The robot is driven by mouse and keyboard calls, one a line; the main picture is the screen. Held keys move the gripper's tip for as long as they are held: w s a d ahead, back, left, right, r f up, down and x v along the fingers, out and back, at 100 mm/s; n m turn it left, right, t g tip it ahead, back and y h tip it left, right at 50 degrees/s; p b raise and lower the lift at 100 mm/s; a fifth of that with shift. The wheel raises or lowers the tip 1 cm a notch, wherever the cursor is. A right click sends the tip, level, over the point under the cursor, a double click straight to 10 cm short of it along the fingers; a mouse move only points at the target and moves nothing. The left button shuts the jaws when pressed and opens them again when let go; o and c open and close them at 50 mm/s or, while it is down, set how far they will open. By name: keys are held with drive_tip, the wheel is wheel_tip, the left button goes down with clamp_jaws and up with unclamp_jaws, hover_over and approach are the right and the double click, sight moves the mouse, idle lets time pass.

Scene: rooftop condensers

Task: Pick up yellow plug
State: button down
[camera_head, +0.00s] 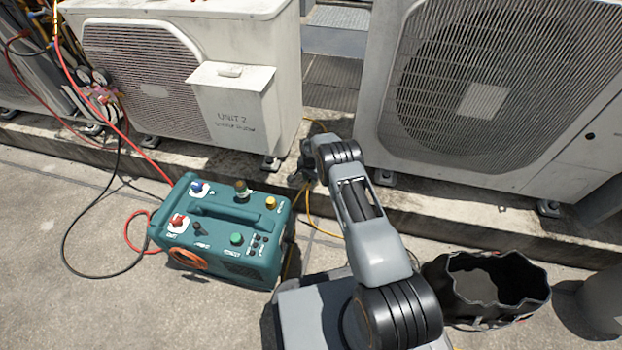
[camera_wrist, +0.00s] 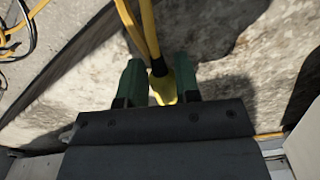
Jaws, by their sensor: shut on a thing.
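The yellow plug (camera_wrist: 162,88) sits between the two green fingers of my gripper (camera_wrist: 160,82) in the wrist view. The fingers are shut on it, one on each side. A yellow cord (camera_wrist: 140,30) runs from the plug's dark collar toward the top of the wrist view. In the head view my gripper (camera_head: 303,172) is low, near the concrete curb between the two condensers, and its fingers are small and dark there. The plug itself is hidden or too small to make out in the head view. A yellow cord (camera_head: 318,226) hangs just below the gripper.
A teal machine (camera_head: 222,228) with hoses and coloured knobs stands left of my arm. A condenser (camera_head: 185,75) stands at the back left, another (camera_head: 490,90) at the back right. A black open bag (camera_head: 530,290) sits at right. Bare concrete lies in the left foreground.

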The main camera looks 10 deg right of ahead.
wheel_tip(320, 180, up, 3)
drive_tip(key=shift+r+p, duration=0.1)
drive_tip(key=shift+p, duration=0.8)
drive_tip(key=s+r+p, duration=0.8)
drive_tip(key=s+r, duration=0.1)
drive_tip(key=s, duration=0.5)
drive_tip(key=shift+d, duration=0.2)
